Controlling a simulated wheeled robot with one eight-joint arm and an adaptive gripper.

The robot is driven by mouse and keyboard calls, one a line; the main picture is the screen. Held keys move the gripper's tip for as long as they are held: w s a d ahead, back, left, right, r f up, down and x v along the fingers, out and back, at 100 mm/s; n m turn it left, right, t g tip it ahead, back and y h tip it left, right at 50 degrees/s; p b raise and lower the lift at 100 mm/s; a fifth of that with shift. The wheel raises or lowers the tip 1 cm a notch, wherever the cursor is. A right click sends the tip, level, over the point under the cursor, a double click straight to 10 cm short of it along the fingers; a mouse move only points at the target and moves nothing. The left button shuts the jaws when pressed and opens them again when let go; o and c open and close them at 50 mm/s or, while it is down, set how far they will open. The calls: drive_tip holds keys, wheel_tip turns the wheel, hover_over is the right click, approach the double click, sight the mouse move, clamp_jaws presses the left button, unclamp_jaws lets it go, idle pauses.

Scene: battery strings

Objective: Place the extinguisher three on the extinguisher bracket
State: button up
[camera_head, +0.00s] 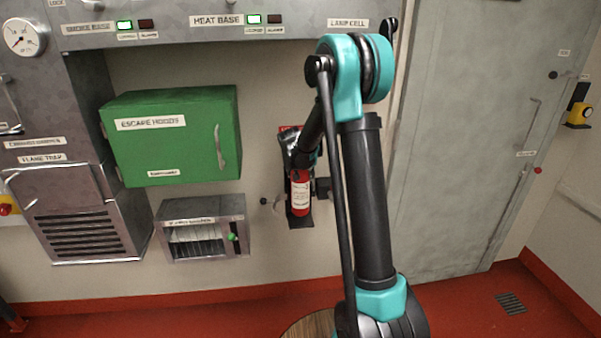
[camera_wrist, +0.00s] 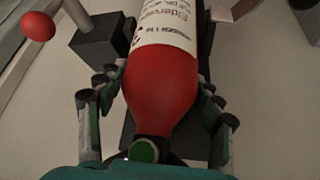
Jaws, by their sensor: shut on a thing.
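The extinguisher (camera_head: 300,196) is a red cylinder with a white label, upright against the wall in the head view. In the wrist view the extinguisher (camera_wrist: 162,88) fills the middle, with a green round piece at its near end. My gripper (camera_wrist: 162,100) has its fingers on both sides of the red body and is shut on it. The bracket (camera_wrist: 128,140) shows as a dark plate behind the extinguisher, partly hidden by it. In the head view my arm hides part of the gripper and the bracket. I cannot tell whether the extinguisher touches the bracket.
A green escape hoods box (camera_head: 175,138) is on the wall to the left, with a small grey cabinet (camera_head: 203,226) below it. A dark block with a red ball (camera_wrist: 38,26) is at the wrist view's upper left. A grey door (camera_head: 475,130) is at right.

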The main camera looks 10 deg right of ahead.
drive_tip(key=shift+w+f, duration=0.2)
drive_tip(key=shift+f, duration=1.85)
drive_tip(key=o, duration=1.9)
drive_tip(key=shift+f, duration=0.1)
drive_tip(key=v, duration=1.2)
drive_tip(key=s+d+f+n, duration=0.1)
drive_tip(key=s+d+f, duration=0.1)
drive_tip(key=s, duration=1)
drive_tip(key=s+d+f+n+g+y, duration=0.1)
drive_tip(key=s+d+f, duration=0.1)
drive_tip(key=s, duration=0.9)
drive_tip(key=s+d+f+n+g+y, duration=0.1)
drive_tip(key=s+f, duration=0.3)
drive_tip(key=s, duration=0.8)
drive_tip(key=shift+s+d+n, duration=0.35)
drive_tip(key=shift+d+n, duration=0.25)
drive_tip(key=shift+d, duration=0.1)
